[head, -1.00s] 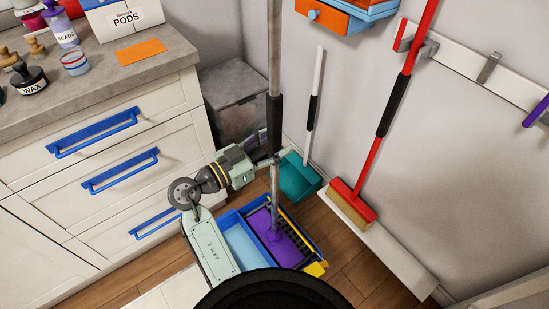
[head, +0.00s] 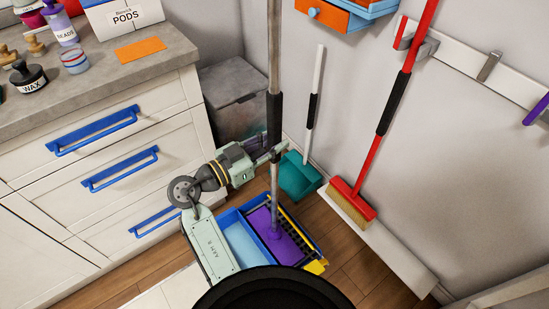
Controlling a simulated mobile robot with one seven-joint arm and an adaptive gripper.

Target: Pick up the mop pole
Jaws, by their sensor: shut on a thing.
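The mop pole (head: 274,62) is a grey metal rod with a black grip sleeve (head: 274,118). It stands nearly upright, and its lower end reaches a purple mop head (head: 273,236) in the blue bucket (head: 240,243). My gripper (head: 272,155) is shut on the pole at about the lower end of the black sleeve. The fingers are small in view and partly hidden by the pole and the gripper body. The pole's top runs out of the picture.
White drawers (head: 110,165) with blue handles stand to the left. A grey bin (head: 235,105) is behind the pole. A teal dustpan (head: 298,176) and a red broom (head: 390,105) lean at the wall to the right. Wooden floor (head: 350,262) is clear right of the bucket.

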